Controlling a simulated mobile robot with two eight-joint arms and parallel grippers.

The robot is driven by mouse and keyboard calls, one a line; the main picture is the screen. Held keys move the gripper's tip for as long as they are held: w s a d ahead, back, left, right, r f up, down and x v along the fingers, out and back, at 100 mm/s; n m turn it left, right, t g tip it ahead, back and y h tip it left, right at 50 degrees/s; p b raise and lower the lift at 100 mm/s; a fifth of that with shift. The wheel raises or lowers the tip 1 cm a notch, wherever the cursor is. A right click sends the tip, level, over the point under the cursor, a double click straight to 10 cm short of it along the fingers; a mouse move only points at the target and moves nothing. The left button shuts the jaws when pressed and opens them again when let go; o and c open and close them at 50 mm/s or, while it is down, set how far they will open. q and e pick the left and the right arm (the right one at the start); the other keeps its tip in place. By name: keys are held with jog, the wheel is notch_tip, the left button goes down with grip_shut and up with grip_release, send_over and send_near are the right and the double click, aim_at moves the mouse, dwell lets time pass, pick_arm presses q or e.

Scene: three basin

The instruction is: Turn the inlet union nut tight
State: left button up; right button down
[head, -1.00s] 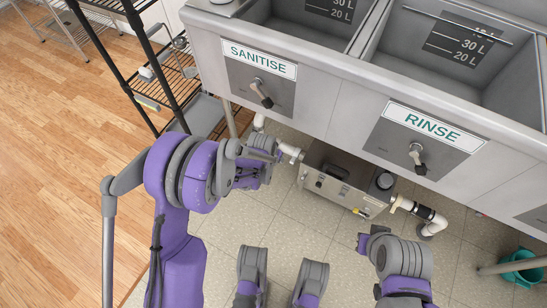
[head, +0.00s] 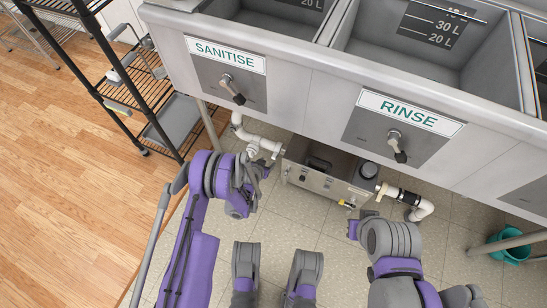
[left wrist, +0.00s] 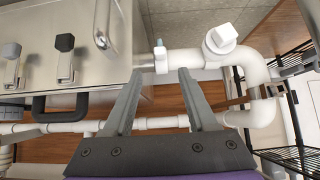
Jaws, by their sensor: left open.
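The steel box (head: 322,178) stands on the floor under the sinks, with white inlet piping (head: 248,135) at its left end. I see nothing between the fingers. In the head view the left gripper (head: 262,168) is small beside the inlet pipe. My right arm shows, but its fingers do not.
The sink front with SANITISE (head: 225,55) and RINSE (head: 410,112) panels overhangs the box. A black wire rack (head: 130,90) stands at left. A white outlet pipe (head: 420,205) leaves the box at right. A teal bucket (head: 510,248) is at far right. Tiled floor before the box is clear.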

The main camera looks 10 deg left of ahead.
aim_at(274, 157)
pick_arm(q)
jog(key=b+x, duration=0.2)
jog(key=x, duration=0.7)
jog(key=shift+w+f, duration=0.15)
jog(key=shift+f, duration=0.05)
grip_shut()
